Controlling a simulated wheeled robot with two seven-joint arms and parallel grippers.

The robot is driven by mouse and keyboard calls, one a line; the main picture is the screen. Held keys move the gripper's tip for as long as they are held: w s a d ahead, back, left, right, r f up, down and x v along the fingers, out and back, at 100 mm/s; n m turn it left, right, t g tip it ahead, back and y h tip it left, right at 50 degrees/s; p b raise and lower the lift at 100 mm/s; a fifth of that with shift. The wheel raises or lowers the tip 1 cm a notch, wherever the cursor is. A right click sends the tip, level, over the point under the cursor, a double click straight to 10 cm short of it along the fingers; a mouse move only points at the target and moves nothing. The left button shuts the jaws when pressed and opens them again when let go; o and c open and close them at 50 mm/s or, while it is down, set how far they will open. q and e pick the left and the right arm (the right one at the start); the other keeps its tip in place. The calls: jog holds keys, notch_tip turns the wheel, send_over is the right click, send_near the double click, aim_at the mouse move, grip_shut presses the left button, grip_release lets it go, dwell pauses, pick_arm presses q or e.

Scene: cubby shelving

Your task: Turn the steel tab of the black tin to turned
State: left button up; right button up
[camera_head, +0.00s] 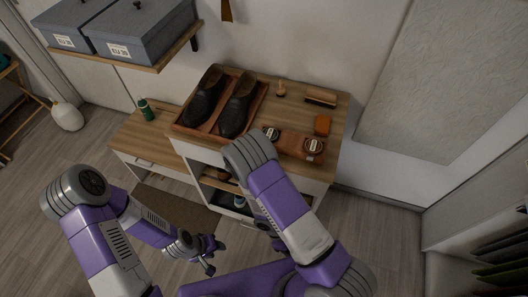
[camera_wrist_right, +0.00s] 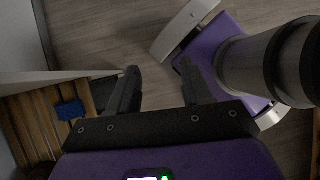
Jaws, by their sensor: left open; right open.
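A small round tin with a dark body and pale lid (camera_head: 271,134), likely the black tin, stands on the wooden cabinet top, partly behind my right arm. Its steel tab is too small to make out. A second round tin, brownish with a pale lid (camera_head: 313,147), sits to its right on a brown mat (camera_head: 291,144). My left gripper (camera_head: 210,254) is open and empty, low in front of the cabinet and well away from the tins. My right gripper (camera_wrist_right: 160,90) is open with nothing between its fingers. It is hidden in the head view, and no tin shows in the wrist view.
Dark shoes (camera_head: 237,104) stand in a wooden tray (camera_head: 262,97) left of the tins. An orange block (camera_head: 322,125) and brushes (camera_head: 320,96) lie behind. A shelf with grey boxes (camera_head: 145,32) hangs upper left. A green bottle (camera_head: 146,110) stands on the lower bench.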

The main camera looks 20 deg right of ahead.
jog(key=w+d+r+n+t+h, duration=0.3)
jog(key=w+r+n+t+h, duration=0.1)
jog(key=w+r+n+h, duration=0.15)
jog(key=w+a+r+n+t+b, duration=0.1)
jog(key=w+a+r+n+t, duration=0.45)
jog(key=w+r+t, duration=0.3)
jog(key=w+a+r+n+t+b, duration=0.1)
jog(key=w+a+r+n+t, duration=0.4)
jog(key=w+r+n+t, duration=0.3)
jog(key=shift+m+g, duration=0.4)
jog(key=shift+g, duration=0.15)
jog(key=x, duration=0.2)
jog(key=b+x, duration=0.1)
jog(key=x, duration=0.1)
jog(key=r+x, duration=0.1)
jog(key=x, duration=0.1)
jog(key=shift+s+d+b, duration=0.1)
jog(key=shift+d+b, duration=0.1)
jog(key=shift+b, duration=0.1)
grip_shut()
